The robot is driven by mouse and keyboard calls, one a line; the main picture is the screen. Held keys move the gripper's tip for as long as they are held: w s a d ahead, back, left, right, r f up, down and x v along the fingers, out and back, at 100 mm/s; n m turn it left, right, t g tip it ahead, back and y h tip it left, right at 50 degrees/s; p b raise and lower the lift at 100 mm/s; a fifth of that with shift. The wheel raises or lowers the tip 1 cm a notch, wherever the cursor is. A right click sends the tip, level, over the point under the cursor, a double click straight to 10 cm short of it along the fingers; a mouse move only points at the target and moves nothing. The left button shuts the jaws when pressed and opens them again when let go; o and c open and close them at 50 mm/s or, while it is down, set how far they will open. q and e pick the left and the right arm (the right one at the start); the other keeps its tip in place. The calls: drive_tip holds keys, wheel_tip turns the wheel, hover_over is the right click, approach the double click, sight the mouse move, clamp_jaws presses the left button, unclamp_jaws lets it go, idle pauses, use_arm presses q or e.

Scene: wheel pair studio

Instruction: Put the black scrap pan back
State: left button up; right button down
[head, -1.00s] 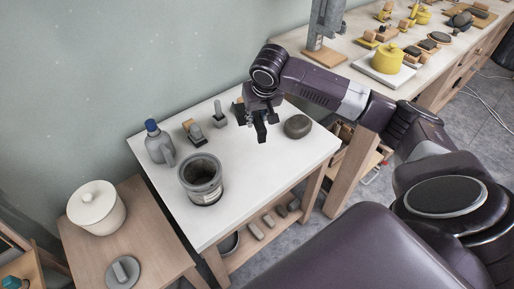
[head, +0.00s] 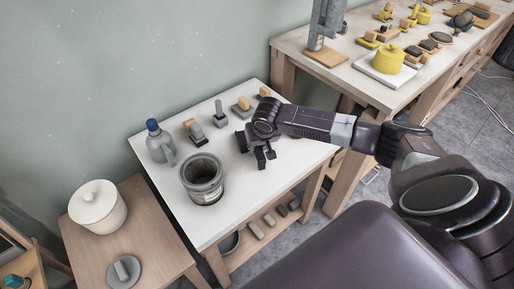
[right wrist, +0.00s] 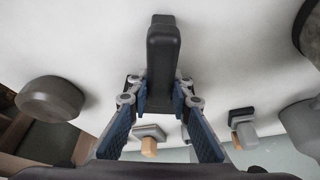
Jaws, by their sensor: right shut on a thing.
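My right gripper (head: 265,157) is low over the white table, to the right of the grey pot. In the right wrist view (right wrist: 160,95) its blue-padded fingers are closed on a long black piece (right wrist: 163,50), which I take for the black scrap pan. Only a narrow part of it shows clearly. In the head view the gripper largely hides it, and I cannot tell whether it touches the table. My left gripper is not in view.
The white table (head: 222,228) bears a grey pot (head: 203,180), a grey jug (head: 160,146) and several small wood-topped tools (head: 194,131) at the back. A white lidded pot (head: 97,207) stands on the side table.

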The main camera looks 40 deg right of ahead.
drive_tip(key=c, duration=1.7)
unclamp_jaws()
drive_tip(key=shift+c, duration=0.2)
drive_tip(key=v, duration=1.2)
drive_tip(key=shift+r, duration=0.1)
